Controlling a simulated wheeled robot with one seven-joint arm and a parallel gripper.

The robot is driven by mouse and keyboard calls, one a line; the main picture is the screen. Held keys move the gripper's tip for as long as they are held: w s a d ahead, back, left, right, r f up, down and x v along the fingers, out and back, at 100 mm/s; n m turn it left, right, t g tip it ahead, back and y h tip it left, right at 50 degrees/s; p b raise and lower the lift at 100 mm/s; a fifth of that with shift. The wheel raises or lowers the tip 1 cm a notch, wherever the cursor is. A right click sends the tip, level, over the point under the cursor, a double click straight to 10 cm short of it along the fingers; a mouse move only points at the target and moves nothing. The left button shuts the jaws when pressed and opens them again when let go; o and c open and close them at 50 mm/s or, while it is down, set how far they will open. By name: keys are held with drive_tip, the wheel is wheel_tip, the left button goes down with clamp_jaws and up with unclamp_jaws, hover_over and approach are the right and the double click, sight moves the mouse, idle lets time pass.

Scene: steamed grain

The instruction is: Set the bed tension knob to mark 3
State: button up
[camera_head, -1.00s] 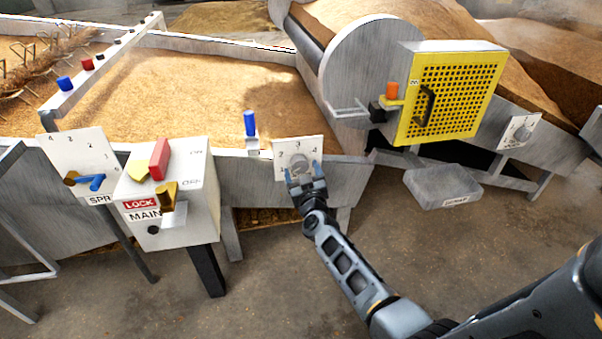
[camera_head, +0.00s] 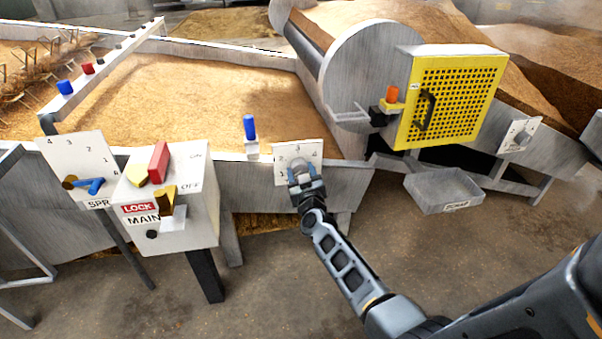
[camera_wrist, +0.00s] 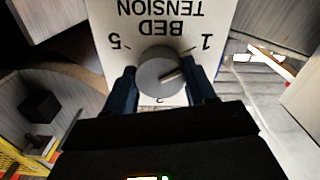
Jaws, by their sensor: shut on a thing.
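The bed tension knob (camera_wrist: 158,72) is a round grey knob on a white plate (camera_wrist: 185,10) lettered BED TENSION, upside down in the wrist view. Marks 1 and 5 show there; a digit at the lower edge is mostly cut off. The knob's dark line points right and slightly up, a little off the 1 towards the bottom. My gripper (camera_wrist: 161,92) is shut on the knob, one finger on each side; the right finger covers part of the scale. In the head view the plate (camera_head: 283,150) stands on the bed's front wall, with my gripper (camera_head: 305,178) at it.
A blue-handled lever (camera_head: 250,128) stands just left of the plate. The lock and main switch box (camera_head: 190,222) and the SPR plate (camera_head: 75,155) are further left. A yellow mesh guard (camera_head: 455,98) and grey scrap tray (camera_head: 440,204) are to the right.

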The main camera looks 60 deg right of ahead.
drive_tip(key=shift+c, duration=0.4)
drive_tip(key=shift+m, duration=0.3)
drive_tip(key=m, duration=0.5)
drive_tip(key=shift+m, duration=0.3)
drive_tip(key=m, duration=0.5)
drive_tip(key=m+b, duration=0.1)
drive_tip(key=m, duration=0.5)
drive_tip(key=shift+m, duration=0.4)
drive_tip(key=m+b, duration=0.1)
drive_tip(key=m, duration=0.4)
drive_tip(key=shift+m, duration=0.3)
